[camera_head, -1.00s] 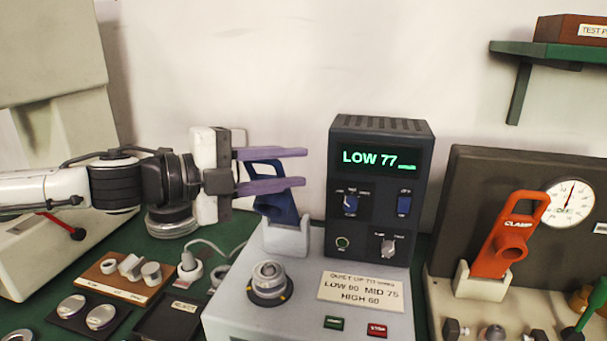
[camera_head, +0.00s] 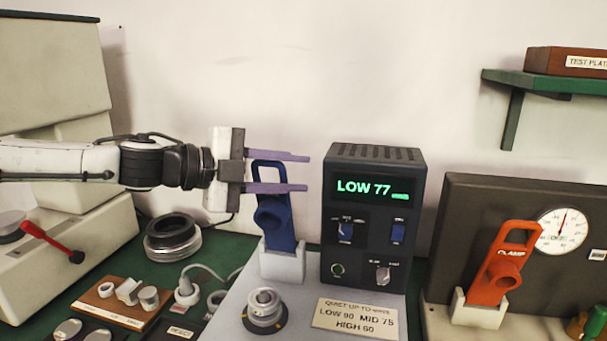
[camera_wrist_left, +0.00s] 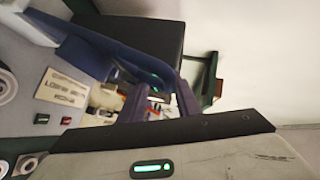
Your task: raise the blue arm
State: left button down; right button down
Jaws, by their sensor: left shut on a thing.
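The blue arm (camera_head: 273,217) stands nearly upright in a pale grey bracket (camera_head: 282,264) at the left of the dark display unit. Its top is a loop handle. My left gripper (camera_head: 298,173) reaches in from the left at that handle, its purple fingers one above the other, shut on the handle. The fingers partly cover the loop. In the left wrist view the blue arm (camera_wrist_left: 85,50) runs close across the picture, beside a purple finger (camera_wrist_left: 133,103). My right gripper is in neither view.
The dark unit (camera_head: 372,215) reads LOW 77 and stands close right of the fingertips. An orange clamp arm (camera_head: 503,265) stands at right. Trays with small parts (camera_head: 120,303) lie at left.

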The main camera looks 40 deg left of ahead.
pick_arm(q)
jog(key=shift+w+a+f, duration=0.1)
jog(key=shift+a+f, duration=0.35)
jog(key=shift+a, duration=0.1)
jog(key=c, duration=1.8)
grip_release()
jog(key=shift+a, duration=0.1)
jog(key=shift+d+r+b+v, duration=0.15)
jog(key=shift+b+v, duration=0.2)
jog(key=shift+v, duration=1.35)
jog(key=shift+d+r+b+v, duration=0.15)
jog(key=shift+b+v, duration=0.2)
jog(key=shift+v, duration=1.35)
jog(key=shift+d+b+v, duration=0.15)
jog(key=shift+b+v, duration=0.2)
jog(key=shift+v, duration=1.4)
